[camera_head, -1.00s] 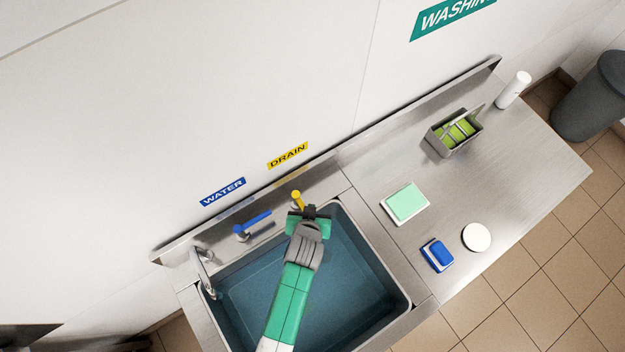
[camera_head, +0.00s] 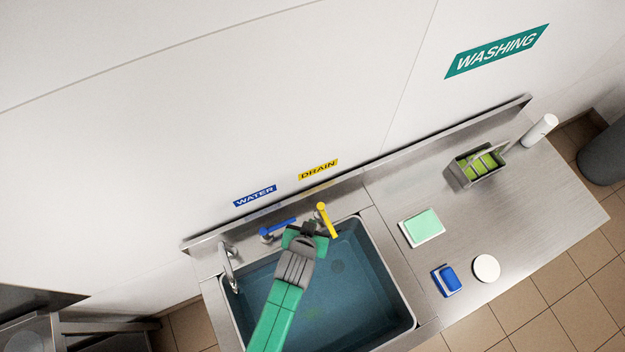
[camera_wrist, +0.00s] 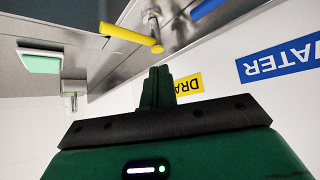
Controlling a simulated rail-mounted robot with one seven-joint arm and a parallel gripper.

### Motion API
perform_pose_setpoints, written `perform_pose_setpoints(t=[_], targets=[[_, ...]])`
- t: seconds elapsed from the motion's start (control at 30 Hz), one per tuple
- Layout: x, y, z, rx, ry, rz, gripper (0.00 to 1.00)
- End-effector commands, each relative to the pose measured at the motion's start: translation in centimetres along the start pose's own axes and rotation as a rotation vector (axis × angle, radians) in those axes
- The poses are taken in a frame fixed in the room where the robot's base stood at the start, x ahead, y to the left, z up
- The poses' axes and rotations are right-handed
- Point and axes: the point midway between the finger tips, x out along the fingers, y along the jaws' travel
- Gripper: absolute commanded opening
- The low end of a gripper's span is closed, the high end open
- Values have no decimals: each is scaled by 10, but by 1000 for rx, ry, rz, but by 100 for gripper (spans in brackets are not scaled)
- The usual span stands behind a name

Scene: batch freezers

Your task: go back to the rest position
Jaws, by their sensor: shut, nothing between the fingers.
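My gripper (camera_head: 309,228) is at the back edge of the sink, beside the yellow drain lever (camera_head: 326,220) and in front of the blue water lever (camera_head: 277,230). In the wrist view, my gripper (camera_wrist: 158,88) is shut and empty. The yellow lever (camera_wrist: 130,37) shows just beyond the fingertips there, and part of the blue lever (camera_wrist: 206,8) shows at the top. The fingers look apart from both levers. My arm covers part of the sink (camera_head: 345,290), which holds bluish water.
The steel counter (camera_head: 540,200) carries a green sponge on a white tray (camera_head: 422,227), a blue brush (camera_head: 447,281), a white round disc (camera_head: 486,268), a metal caddy (camera_head: 475,166) and a white bottle (camera_head: 539,130). A curved faucet (camera_head: 229,268) stands at the sink's left. A grey bin (camera_head: 605,155) is at right.

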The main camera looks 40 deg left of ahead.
Motion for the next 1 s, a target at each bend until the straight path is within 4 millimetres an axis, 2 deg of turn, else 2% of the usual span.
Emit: perform_pose_setpoints(t=[0.37,0.4,0.47,0.57,0.6,0.67,0.7,0.77,0.8,0.87,0.9,0.97,1.0], targets=[[0,1,0,0,0,1,0],[0,2,-3,0,5,2,0],[-4,9,-22,5,36,14,0],[-20,34,-87,18,139,52,0],[-31,47,-120,25,194,73,0],[-52,66,-168,36,277,104,0],[-69,79,-199,43,333,125,0],[-97,98,-242,52,417,157,0],[-118,109,-270,57,474,177,0],[-154,127,-309,66,561,210,0],[-180,137,-333,70,619,232,0],[-221,151,-366,74,708,264,0],[-251,160,-386,78,769,287,0]])
